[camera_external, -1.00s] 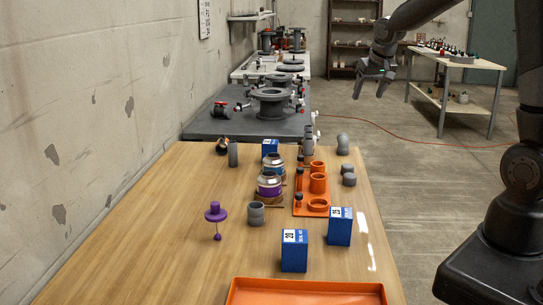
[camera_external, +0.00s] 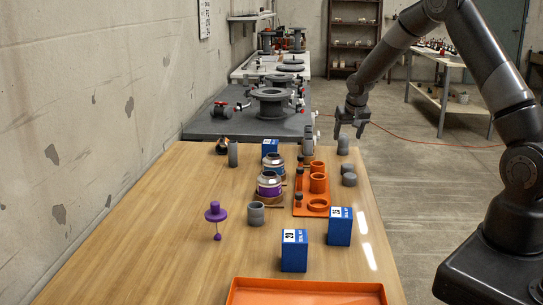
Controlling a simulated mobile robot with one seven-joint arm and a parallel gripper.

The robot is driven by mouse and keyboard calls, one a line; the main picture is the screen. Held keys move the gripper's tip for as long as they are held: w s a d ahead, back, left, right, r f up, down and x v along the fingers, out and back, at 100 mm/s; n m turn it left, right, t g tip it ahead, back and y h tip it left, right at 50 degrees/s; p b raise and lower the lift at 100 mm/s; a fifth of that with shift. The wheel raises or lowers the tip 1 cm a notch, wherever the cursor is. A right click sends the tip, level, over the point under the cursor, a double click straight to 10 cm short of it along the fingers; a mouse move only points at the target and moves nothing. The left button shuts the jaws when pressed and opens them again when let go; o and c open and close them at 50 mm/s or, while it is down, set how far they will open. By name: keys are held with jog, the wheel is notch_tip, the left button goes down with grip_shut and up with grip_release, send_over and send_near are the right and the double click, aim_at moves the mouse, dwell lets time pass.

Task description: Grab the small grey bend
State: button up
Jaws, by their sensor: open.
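Two small grey pipe pieces lie along the right edge of the wooden table (camera_external: 150,240). The farther one (camera_external: 343,145) looks like a bend. The nearer grey piece (camera_external: 348,175) is rounded and may also be a bend; it is too small to tell. My gripper (camera_external: 349,133) is open and empty, fingers pointing down. In the picture it is just above the farther grey piece; I cannot tell its exact height or depth, but no contact shows.
An orange rack (camera_external: 312,190) with rings and upright grey fittings (camera_external: 308,147) stand left of the grey pieces. A purple part (camera_external: 216,212) and grey cup (camera_external: 256,213) stand left. Table's left side is clear.

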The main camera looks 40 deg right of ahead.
aim_at(345, 140)
jog(key=shift+x, duration=3.05)
jog(key=shift+w+a+r, duration=0.1)
jog(key=shift+a, duration=0.05)
jog(key=shift+c, duration=0.5)
jog(key=c, duration=1)
jog(key=shift+o, duration=0.2)
jog(key=shift+r, duration=0.15)
